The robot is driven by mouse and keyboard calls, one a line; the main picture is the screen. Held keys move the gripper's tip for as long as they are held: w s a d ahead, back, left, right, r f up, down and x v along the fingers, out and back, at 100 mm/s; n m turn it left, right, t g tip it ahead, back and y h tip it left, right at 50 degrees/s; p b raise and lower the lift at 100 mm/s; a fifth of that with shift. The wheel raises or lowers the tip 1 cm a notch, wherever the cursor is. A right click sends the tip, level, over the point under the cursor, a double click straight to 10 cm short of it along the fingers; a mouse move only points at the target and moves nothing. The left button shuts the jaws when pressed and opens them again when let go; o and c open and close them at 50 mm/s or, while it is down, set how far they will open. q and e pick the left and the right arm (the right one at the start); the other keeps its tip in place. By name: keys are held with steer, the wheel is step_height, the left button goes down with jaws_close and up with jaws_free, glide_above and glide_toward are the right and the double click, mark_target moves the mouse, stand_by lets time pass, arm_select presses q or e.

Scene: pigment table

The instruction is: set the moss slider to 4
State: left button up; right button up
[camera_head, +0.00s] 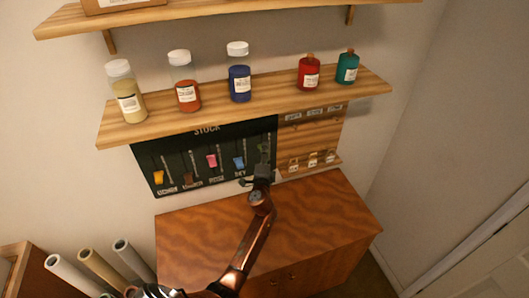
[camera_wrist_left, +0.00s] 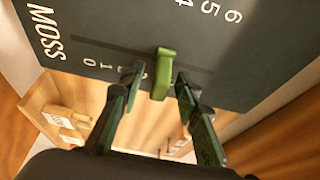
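The dark stock board (camera_head: 205,140) hangs below the lower shelf. In the left wrist view the green moss slider (camera_wrist_left: 163,72) stands out from its slot, with the MOSS label (camera_wrist_left: 46,30) at the left. The 0 and 1 marks show beside the slot; the marks nearest the slider are hidden by my fingers, so its exact reading cannot be told. My left gripper (camera_wrist_left: 158,85) is open, one finger on each side of the slider, with small visible gaps. In the head view my left gripper (camera_head: 262,172) covers the moss column. My right gripper is not in view.
Other sliders are yellow (camera_head: 158,177), pink (camera_head: 211,160) and blue (camera_head: 238,162). A wooden panel with small labelled holders (camera_head: 312,160) adjoins the board at right. Several bottles stand on the shelf (camera_head: 210,112) above. The cabinet top (camera_head: 320,210) is clear; rolled tubes (camera_head: 100,265) stand at lower left.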

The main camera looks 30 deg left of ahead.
arm_select(q)
steer(key=v, duration=1.2)
steer(key=shift+a, duration=0.1)
